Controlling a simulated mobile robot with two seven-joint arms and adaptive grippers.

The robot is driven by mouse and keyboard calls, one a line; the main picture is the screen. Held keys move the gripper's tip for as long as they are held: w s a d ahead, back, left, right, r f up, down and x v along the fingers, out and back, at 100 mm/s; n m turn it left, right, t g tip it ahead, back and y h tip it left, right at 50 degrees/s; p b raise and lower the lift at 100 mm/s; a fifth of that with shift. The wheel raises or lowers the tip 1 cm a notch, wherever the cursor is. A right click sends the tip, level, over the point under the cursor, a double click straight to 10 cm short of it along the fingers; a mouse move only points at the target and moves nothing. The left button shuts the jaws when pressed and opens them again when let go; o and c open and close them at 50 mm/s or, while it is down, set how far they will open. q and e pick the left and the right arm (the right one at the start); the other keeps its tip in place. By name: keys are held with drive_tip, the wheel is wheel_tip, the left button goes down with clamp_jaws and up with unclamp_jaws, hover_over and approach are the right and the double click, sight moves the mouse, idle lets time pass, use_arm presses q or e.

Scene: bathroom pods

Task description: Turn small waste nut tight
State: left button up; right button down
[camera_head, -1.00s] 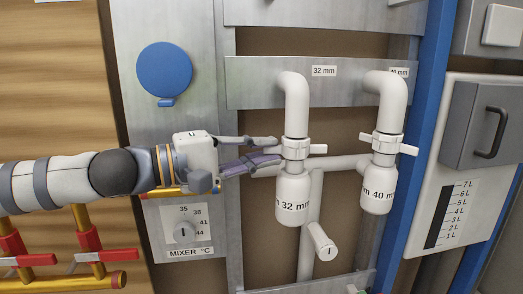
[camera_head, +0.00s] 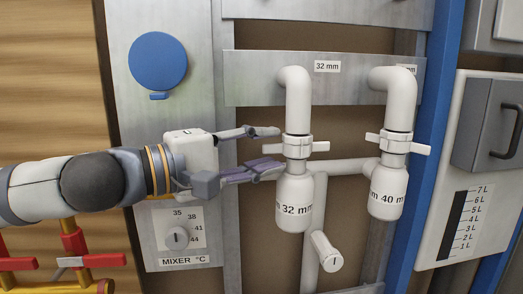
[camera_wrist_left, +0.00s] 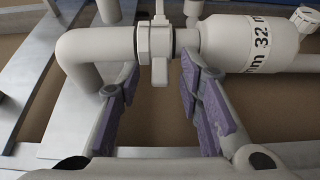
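The small waste nut (camera_head: 297,147) is a white winged ring on the 32 mm trap, between the bent pipe (camera_head: 297,95) and the bottle (camera_head: 294,205) marked 32 mm. One wing sticks out to the right. My left gripper (camera_head: 270,149) is open just left of the nut, one finger higher and one lower. In the left wrist view the nut (camera_wrist_left: 157,42) sits ahead of the gap between the spread purple-padded fingers (camera_wrist_left: 160,82), and nothing is held. My right gripper is out of view.
A similar 40 mm trap with its winged nut (camera_head: 397,143) stands to the right. A white valve knob (camera_head: 326,251) juts out below. The mixer dial (camera_head: 177,238) is under my left wrist, and a blue disc (camera_head: 158,61) is above.

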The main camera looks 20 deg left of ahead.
use_arm(q)
drive_tip(key=v, duration=0.7)
drive_tip(key=shift+s, duration=0.2)
drive_tip(key=shift+a, duration=0.1)
